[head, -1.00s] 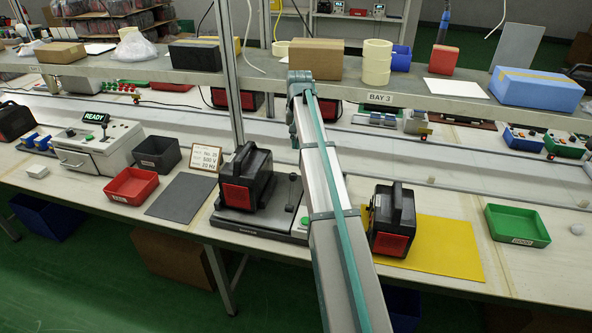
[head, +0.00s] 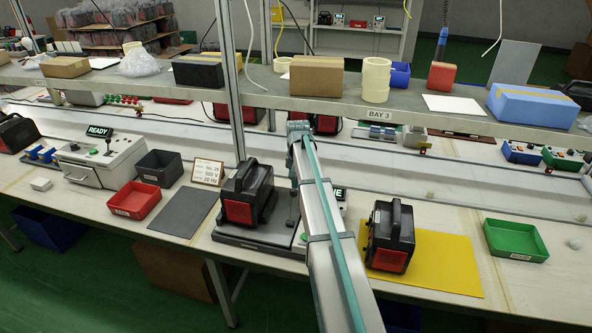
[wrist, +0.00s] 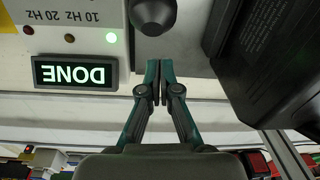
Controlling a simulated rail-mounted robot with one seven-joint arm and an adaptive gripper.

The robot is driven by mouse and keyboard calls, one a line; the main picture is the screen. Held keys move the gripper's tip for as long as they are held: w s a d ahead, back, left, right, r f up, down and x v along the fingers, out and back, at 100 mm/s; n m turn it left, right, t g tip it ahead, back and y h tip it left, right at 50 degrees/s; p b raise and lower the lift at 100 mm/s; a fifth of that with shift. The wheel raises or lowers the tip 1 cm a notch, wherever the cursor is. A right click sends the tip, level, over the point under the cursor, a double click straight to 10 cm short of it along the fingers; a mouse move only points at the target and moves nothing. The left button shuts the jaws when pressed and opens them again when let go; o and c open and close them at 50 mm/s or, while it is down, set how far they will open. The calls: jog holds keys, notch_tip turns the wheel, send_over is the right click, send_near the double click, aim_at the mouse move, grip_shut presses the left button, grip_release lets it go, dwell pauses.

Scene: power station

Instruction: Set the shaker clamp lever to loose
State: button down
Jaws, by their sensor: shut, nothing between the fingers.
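The shaker is a low grey platform (head: 262,245) on the bench, with a black, red-fronted power unit (head: 246,197) standing on it. In the wrist view a dark rounded knob (wrist: 153,14) shows at the top edge. It may be the clamp lever's end; its full shape and setting are cut off. My gripper (wrist: 159,70) is shut and empty, its fingertips just below that knob in the picture and apart from it. My arm hides the gripper in the head view.
The unit's dark body (wrist: 275,60) is close to the right of my fingertips in the wrist view. A second unit (head: 391,235) stands on a yellow mat (head: 445,262). A grey mat (head: 185,211) lies left of the shaker. An overhead shelf (head: 430,106) runs behind my arm.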

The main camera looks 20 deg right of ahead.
aim_at(292, 206)
jog(key=shift+s+a+r+p, duration=0.15)
jog(key=shift+s+a+r, duration=0.1)
jog(key=shift+s, duration=0.25)
jog(key=shift+s+a+r+p, duration=0.2)
jog(key=shift+s+a, duration=0.1)
jog(key=shift+s, duration=0.15)
jog(key=shift+s+a+r+p, duration=0.1)
jog(key=shift+s+a+r, duration=0.15)
jog(key=shift+s, duration=0.25)
jog(key=shift+s, duration=0.1)
